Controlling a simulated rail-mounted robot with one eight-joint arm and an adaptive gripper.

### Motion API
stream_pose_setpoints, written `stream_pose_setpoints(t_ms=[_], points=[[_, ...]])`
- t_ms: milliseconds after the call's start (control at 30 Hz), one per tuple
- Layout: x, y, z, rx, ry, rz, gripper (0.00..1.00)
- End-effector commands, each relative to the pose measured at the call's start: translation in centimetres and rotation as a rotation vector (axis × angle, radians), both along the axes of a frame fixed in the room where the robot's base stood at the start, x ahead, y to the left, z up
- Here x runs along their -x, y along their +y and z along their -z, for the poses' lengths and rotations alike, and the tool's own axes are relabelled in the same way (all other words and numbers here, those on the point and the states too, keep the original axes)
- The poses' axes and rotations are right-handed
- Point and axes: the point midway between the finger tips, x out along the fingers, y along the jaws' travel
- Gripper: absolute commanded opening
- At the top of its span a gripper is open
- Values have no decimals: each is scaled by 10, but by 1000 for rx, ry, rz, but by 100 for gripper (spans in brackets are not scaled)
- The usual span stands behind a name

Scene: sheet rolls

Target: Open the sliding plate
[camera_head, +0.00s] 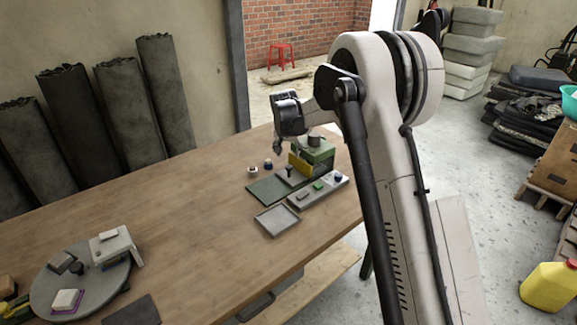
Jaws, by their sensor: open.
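A small device stands near the far right end of the wooden table (160,218). It includes a dark green flat plate (266,190), and beside it a grey surface with a small dark knob (290,171). I cannot tell for sure which piece is the sliding plate or how far it is open. My gripper (279,148) is small in the head view, to the left of a green and yellow box (316,153) and above the table. It is open and appears empty. Its fingertips are too small to see clearly, and touch with anything cannot be made out.
A grey panel with coloured buttons (318,190) and a shallow grey tray (278,220) lie in front of the box. Two small buttons (252,171) sit left of it. A round grey turntable (80,290) is at the near left. The table's middle is clear.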

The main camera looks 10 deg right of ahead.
Motion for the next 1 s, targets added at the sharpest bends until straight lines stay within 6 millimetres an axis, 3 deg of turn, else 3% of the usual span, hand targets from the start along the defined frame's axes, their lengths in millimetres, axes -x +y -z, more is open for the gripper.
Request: stream_pose_setpoints(t_ms=[300, 500, 1000], points=[[-22, -7, 55, 0, 0, 0, 43], [-31, -10, 77, 0, 0, 0, 43], [-34, -11, 88, 0, 0, 0, 41]])
